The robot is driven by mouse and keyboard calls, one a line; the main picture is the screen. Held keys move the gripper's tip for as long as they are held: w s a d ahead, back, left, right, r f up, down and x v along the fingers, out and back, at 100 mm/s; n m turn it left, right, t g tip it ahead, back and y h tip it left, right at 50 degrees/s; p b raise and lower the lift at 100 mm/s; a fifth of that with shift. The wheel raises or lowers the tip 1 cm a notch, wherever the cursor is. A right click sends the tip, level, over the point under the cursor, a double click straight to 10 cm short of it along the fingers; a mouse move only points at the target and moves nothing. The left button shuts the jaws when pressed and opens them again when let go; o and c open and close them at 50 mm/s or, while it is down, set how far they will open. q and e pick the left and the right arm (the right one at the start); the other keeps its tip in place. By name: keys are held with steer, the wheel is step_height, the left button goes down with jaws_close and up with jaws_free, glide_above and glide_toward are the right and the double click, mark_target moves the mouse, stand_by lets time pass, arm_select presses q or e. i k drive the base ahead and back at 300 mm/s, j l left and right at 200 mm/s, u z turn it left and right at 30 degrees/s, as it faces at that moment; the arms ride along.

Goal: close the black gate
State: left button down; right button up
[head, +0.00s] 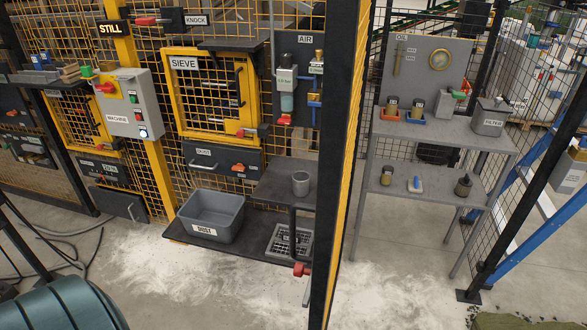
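A tall black frame (339,160) with a narrow strip of yellow mesh along its right side stands upright in the centre foreground. It is seen nearly edge-on and looks like the black gate standing open, but I cannot tell for certain. A red handle (301,269) shows just left of its lower part; I cannot tell whether it belongs to the frame. The lower end of the frame runs out of the picture. Neither of my grippers shows in the head view.
Left of the frame are a yellow mesh fence, a control box (130,103), a sieve door (212,97) and a grey dust bin (211,214). A grey shelf table (440,140) stands right. A teal rounded object (62,305) fills the bottom left.

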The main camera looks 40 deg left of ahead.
mark_target(350, 24)
steer(key=j+u, duration=0.2)
steer(key=j, duration=1.05)
steer(key=k, duration=0.05)
